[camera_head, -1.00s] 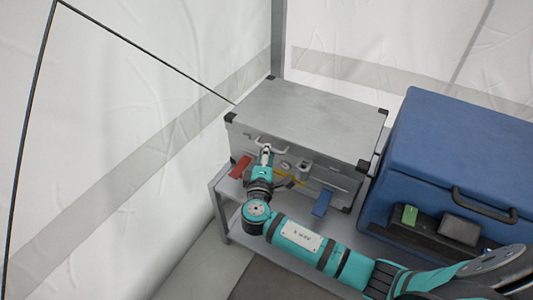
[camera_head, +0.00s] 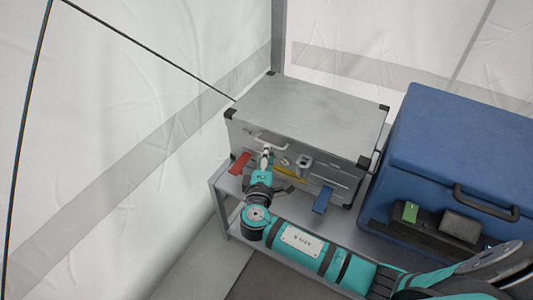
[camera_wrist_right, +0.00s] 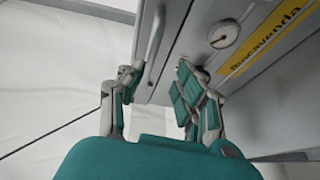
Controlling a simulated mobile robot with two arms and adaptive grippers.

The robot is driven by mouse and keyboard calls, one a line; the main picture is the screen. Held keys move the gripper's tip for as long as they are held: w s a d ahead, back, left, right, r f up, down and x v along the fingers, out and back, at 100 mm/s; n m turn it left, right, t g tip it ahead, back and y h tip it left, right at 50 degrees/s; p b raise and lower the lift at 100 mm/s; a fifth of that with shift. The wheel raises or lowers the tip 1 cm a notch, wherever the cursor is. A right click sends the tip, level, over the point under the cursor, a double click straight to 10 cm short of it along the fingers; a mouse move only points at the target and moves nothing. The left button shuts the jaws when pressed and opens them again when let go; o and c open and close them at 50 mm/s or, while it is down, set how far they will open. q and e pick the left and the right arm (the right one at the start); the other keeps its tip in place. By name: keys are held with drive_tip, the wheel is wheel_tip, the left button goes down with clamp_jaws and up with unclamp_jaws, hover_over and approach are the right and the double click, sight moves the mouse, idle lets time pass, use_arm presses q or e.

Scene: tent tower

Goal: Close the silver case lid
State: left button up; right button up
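The silver case (camera_head: 300,110) stands on a grey shelf, with its flat lid down over the body. I cannot tell if a thin gap remains at the seam. Its handle (camera_head: 270,139) is on the front face and also shows in the right wrist view (camera_wrist_right: 152,48). My right gripper (camera_head: 266,157) is in front of the case, just below the handle. In the right wrist view its two fingers (camera_wrist_right: 158,92) are apart with nothing held between them; the handle lies beyond their tips. My left gripper is not in view.
A blue box (camera_head: 465,140) stands close at the right of the case. A red tag (camera_head: 239,163) and a blue tag (camera_head: 322,200) are at the case's front. The grey shelf (camera_head: 218,190) has a narrow front edge. White tent walls stand behind and left.

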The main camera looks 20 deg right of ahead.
drive_tip(key=v, duration=1)
drive_tip(key=shift+s, duration=0.25)
drive_tip(key=shift+a, duration=0.1)
